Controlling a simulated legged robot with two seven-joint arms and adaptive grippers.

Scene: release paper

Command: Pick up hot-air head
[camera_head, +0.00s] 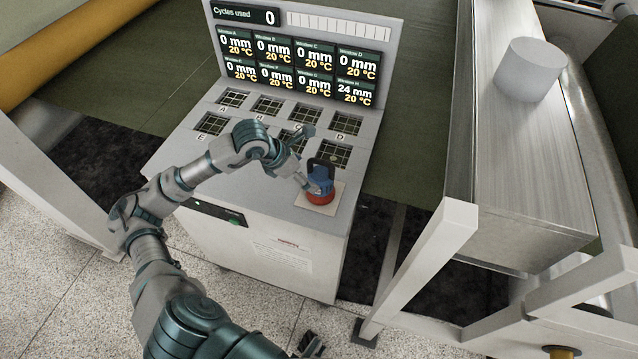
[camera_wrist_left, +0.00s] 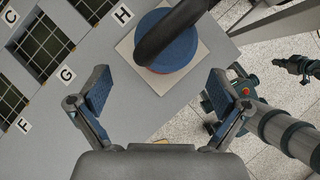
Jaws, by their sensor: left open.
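The hot-air head (camera_head: 320,190) has a blue body, a red base and a black loop handle. It stands upright on a beige square pad (camera_head: 312,206) at the front right corner of the grey machine top, close to window H. In the left wrist view the blue head (camera_wrist_left: 181,54) and its thick black handle lie ahead of my fingers. My left gripper (camera_head: 308,158) is open and empty beside the handle, its fingers spread (camera_wrist_left: 160,82) with the head beyond them. A small dark part at the bottom of the head view may be my right gripper; its jaws are unclear.
The machine (camera_head: 190,165) has several grid windows and an upright display panel (camera_head: 299,55). On the right is a metal bench (camera_head: 515,205) carrying a white cylinder (camera_head: 527,70). A white frame post (camera_head: 420,265) stands right of the machine.

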